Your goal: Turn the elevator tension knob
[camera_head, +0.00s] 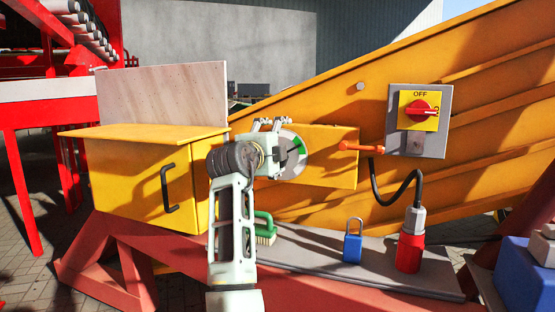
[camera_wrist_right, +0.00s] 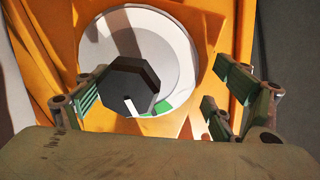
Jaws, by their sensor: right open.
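The tension knob (camera_wrist_right: 125,86) is a dark, many-sided knob with a white mark near its lower edge. It sits in front of a round white dial (camera_wrist_right: 172,45) with a green patch, on an orange panel. In the head view, the dial (camera_head: 296,146) shows partly behind my right gripper (camera_head: 272,140), which hides the knob. In the wrist view, my right gripper (camera_wrist_right: 155,95) is open, with one finger left of the knob and the others to its right. The knob lies between them, nearer the left finger, with a gap on the right. My left gripper is not in view.
A yellow box (camera_head: 140,175) with a black handle stands left of the arm. An orange lever (camera_head: 360,147) sticks out right of the dial. A red switch (camera_head: 420,107) is further right. A blue padlock (camera_head: 352,248), a green brush (camera_head: 265,230) and a red plug (camera_head: 410,250) are below.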

